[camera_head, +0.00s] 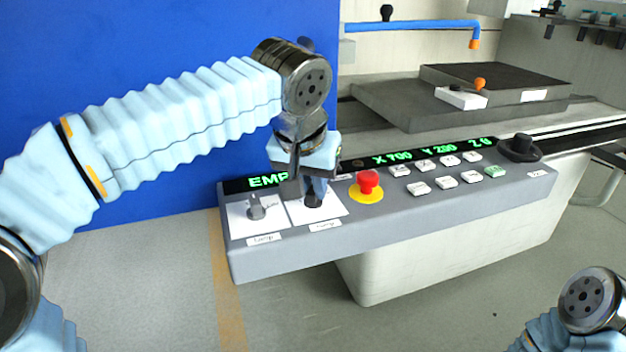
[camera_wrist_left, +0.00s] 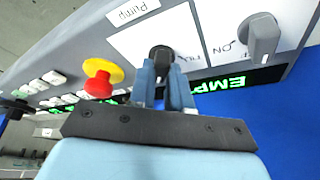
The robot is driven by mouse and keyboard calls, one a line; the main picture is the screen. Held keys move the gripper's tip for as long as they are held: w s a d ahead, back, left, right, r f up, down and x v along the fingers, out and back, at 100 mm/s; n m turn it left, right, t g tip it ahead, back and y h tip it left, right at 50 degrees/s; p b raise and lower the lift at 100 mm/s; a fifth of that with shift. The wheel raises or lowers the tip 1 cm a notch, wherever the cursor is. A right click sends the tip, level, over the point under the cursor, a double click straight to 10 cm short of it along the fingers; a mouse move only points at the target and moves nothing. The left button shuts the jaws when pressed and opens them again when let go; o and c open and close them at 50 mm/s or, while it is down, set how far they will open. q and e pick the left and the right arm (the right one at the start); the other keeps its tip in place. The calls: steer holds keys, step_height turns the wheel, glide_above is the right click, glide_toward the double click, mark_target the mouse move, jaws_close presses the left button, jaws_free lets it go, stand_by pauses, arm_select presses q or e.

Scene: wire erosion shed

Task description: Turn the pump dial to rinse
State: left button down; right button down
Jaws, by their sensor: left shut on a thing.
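The pump dial (camera_head: 313,201) is a black knob on a white plate on the slanted grey control panel (camera_head: 290,255). In the left wrist view the pump dial (camera_wrist_left: 160,54) stands beside a "Pump" label (camera_wrist_left: 133,11). My left gripper (camera_head: 315,185) comes down from above with its blue fingers shut on the dial, one on each side. The fingers also show in the left wrist view (camera_wrist_left: 165,78). They hide part of the plate's lettering; only letters like "FIL" show beside the dial. I cannot read which mark the dial points to.
A grey lamp dial (camera_head: 255,206) sits close left of the pump dial. A red emergency button (camera_head: 368,182) on a yellow ring is close on the right. Several white buttons (camera_head: 426,166) and a green display (camera_head: 392,157) lie further right. My right arm (camera_head: 588,298) shows at lower right.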

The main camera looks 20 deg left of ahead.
arm_select(q)
steer(key=shift+a+m+h+p, duration=0.15)
steer(key=shift+m+h+p, duration=0.45)
steer(key=shift+m, duration=1.1)
steer(key=c, duration=1.1)
jaws_free()
steer(key=shift+o, duration=0.2)
steer(key=shift+r, duration=0.1)
steer(key=p+v, duration=0.2)
steer(key=v, duration=1.1)
steer(key=shift+a+r+g, duration=0.2)
steer(key=shift+r+g, duration=0.1)
steer(key=shift+r, duration=0.05)
steer(key=shift+w, duration=0.1)
